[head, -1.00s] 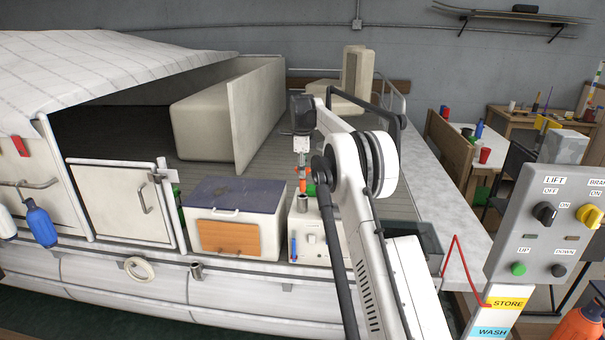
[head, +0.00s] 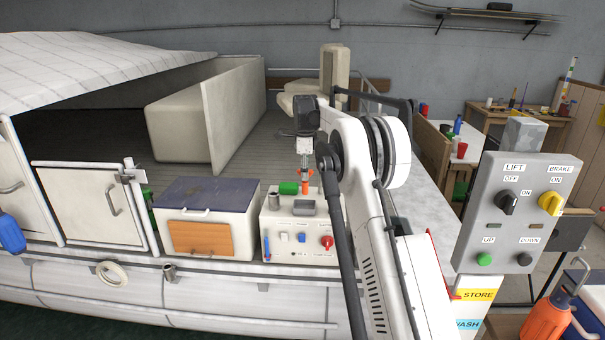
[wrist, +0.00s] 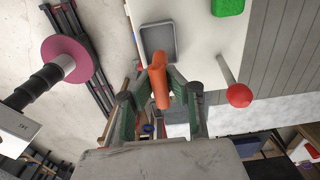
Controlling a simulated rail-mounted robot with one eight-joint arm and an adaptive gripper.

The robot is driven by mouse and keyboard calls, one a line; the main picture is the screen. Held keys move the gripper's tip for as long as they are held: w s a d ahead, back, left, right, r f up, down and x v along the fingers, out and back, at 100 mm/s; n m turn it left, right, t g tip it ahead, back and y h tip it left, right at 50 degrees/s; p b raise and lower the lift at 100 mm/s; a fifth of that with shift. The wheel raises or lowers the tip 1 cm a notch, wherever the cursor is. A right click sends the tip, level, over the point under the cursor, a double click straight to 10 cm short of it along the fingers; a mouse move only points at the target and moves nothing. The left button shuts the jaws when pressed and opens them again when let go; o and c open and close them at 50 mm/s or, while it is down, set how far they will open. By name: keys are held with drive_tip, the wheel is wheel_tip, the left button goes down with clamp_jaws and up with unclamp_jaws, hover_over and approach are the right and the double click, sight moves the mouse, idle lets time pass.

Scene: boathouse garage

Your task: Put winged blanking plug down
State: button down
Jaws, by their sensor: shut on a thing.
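The winged blanking plug, an orange piece (wrist: 159,84), is held between the fingers of my gripper (wrist: 157,92) in the wrist view. In the head view my gripper (head: 304,168) points down above the white switch box (head: 285,251), with a bit of orange at its tip. A shallow grey tray (wrist: 158,43) lies on the box top close to the plug in the wrist view. It shows in the head view below the gripper tip. I cannot tell whether the plug touches anything beneath it.
A green block (head: 288,188) sits on the box top, beside the gripper tip. A red-knobbed lever (head: 327,242) sticks out of the box front. A cooler with a dark lid (head: 210,193) stands left of the box. A lift control panel (head: 522,210) stands at the right.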

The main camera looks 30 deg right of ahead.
sight(305, 182)
drive_tip(key=shift+s+d, duration=0.15)
drive_tip(key=shift+a, duration=0.3)
drive_tip(key=shift+f+b, duration=1.5)
drive_tip(key=shift+f, duration=1.05)
drive_tip(key=shift+f, duration=0.1)
drive_tip(key=shift+f+b, duration=0.45)
drive_tip(key=shift+f, duration=0.2)
drive_tip(key=shift+f, duration=0.2)
drive_tip(key=c, duration=1.7)
unclamp_jaws()
